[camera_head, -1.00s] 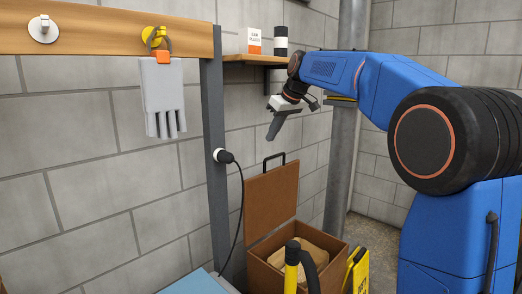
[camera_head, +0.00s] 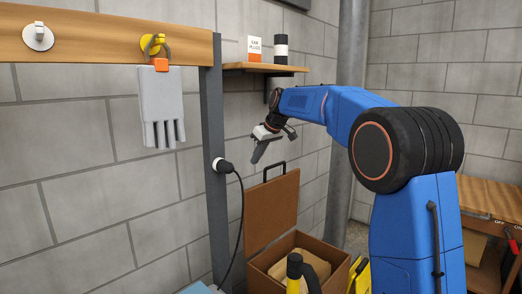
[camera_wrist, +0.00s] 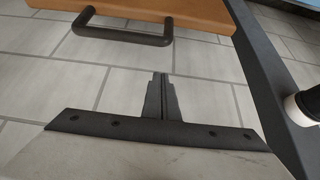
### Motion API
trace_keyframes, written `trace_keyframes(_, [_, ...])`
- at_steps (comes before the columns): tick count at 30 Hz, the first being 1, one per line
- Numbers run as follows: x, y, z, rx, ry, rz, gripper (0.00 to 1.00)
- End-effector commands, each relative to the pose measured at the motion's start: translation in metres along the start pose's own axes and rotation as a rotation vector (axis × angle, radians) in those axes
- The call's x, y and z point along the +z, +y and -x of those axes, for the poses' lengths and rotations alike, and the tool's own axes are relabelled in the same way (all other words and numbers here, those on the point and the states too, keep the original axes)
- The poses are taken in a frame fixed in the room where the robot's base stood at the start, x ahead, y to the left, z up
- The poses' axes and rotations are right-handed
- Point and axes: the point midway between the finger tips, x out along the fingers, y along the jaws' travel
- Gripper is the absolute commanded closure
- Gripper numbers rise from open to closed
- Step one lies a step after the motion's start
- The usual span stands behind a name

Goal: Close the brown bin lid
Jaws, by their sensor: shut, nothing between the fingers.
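The brown bin (camera_head: 337,262) stands low against the wall, with a light brown block-like thing inside it. Its lid (camera_head: 270,212) stands upright at the bin's back left, open, with a black handle (camera_head: 274,168) on its top edge. My gripper (camera_head: 255,157) is shut and empty, just above and to the left of the handle, apart from it in the picture. In the wrist view the shut fingers (camera_wrist: 160,80) point toward the brown lid (camera_wrist: 165,10) and its black handle (camera_wrist: 122,37), with a visible gap between.
A dark post (camera_head: 213,160) with a plug (camera_head: 222,165) and hanging cable stands left of the lid. A shelf (camera_head: 262,68) with a small box and a canister is above. A grey glove (camera_head: 160,105) hangs at left. A wooden bench (camera_head: 490,198) is at right.

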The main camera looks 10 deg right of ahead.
Motion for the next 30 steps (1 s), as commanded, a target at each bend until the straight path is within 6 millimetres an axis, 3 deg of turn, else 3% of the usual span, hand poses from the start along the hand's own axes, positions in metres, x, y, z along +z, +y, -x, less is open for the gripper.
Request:
trace_keyframes(9, [0.033, 0.0, 0.013, 0.0, 0.0, -0.001, 1.0])
trace_keyframes(30, [0.046, 0.005, 0.02, 0.001, 0.028, -0.003, 1.0])
